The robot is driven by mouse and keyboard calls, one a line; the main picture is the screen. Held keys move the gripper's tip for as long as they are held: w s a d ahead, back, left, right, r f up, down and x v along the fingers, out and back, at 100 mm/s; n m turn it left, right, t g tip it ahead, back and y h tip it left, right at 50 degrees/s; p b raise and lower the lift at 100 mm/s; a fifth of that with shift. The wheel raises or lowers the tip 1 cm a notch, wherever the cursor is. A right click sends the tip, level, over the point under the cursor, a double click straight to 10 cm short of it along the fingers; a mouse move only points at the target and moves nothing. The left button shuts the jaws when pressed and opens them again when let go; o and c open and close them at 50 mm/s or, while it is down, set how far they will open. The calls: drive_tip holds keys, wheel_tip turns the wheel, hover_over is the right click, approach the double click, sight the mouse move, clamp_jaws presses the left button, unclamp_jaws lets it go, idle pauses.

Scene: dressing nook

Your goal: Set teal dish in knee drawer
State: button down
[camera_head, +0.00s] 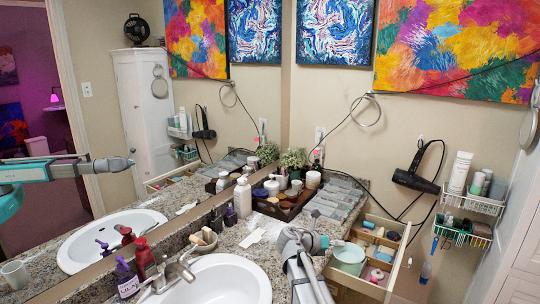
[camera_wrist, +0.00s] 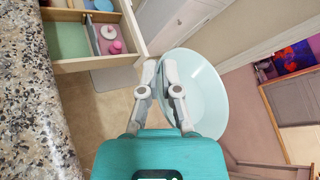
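The teal dish (camera_head: 349,254) is a pale, round, shallow bowl. My gripper (camera_head: 322,242) holds it at the rim, and in the wrist view my gripper (camera_wrist: 160,72) has its two fingers close together, pinching the near rim of the dish (camera_wrist: 208,90). The knee drawer (camera_head: 384,288) is pulled open under the counter. In the head view the dish overlaps the drawer's near left part. In the wrist view the dish is to the right of the drawer (camera_wrist: 100,62), apart from it, with floor beneath.
The drawer holds pink and white round items (camera_head: 377,275) and other small things behind dividers; a green-floored compartment (camera_wrist: 66,40) looks empty. The granite counter (camera_wrist: 30,110) edge runs close on the left. A wire rack (camera_head: 470,203) and hair dryer (camera_head: 415,172) hang on the right wall.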

wheel_tip(320, 180, up, 9)
drive_tip(key=p, duration=0.8)
drive_tip(key=shift+a+r, duration=0.1)
drive_tip(key=shift+a, duration=0.05)
idle(0.8)
